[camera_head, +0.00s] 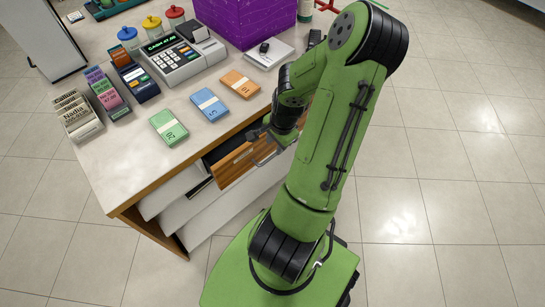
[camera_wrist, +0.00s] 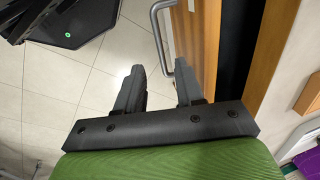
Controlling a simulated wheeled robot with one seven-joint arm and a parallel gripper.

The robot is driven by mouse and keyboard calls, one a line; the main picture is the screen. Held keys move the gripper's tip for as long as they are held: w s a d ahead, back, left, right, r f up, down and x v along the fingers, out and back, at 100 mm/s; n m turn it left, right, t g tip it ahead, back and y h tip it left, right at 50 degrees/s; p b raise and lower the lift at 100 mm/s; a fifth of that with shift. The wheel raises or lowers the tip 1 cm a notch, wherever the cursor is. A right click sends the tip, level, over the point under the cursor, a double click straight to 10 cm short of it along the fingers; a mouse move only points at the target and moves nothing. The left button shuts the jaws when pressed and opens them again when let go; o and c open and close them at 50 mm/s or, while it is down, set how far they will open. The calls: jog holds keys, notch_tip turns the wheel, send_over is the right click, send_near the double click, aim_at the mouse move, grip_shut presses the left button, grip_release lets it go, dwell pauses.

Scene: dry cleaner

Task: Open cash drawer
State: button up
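The cash drawer has a wooden front (camera_head: 236,163) below the counter top in the head view. A dark gap shows behind its top edge, so it stands at least slightly out. In the wrist view the wooden drawer front (camera_wrist: 207,40) runs along the upper right, with a bar-shaped metal handle (camera_wrist: 157,35) on it. My gripper (camera_wrist: 159,68) is open, its two dark fingers apart. The handle's near end appears between the fingertips; I cannot tell whether they touch it. In the head view my gripper (camera_head: 264,138) is at the drawer front, partly hidden by my arm.
White panels (camera_head: 190,205) lie below the counter top, left of the drawer. The tiled floor at right is clear.

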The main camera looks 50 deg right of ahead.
aim_at(272, 156)
jog(key=f+b, duration=0.1)
jog(key=f, duration=0.1)
jog(key=w+f, duration=0.1)
jog(key=f, duration=0.2)
jog(key=f+b, duration=0.1)
jog(key=f, duration=0.1)
jog(key=shift+w+d+f+b, duration=0.2)
jog(key=shift+f+b, duration=0.1)
jog(key=shift+f, duration=0.05)
jog(key=shift+r, duration=0.1)
grip_shut()
dwell(0.8)
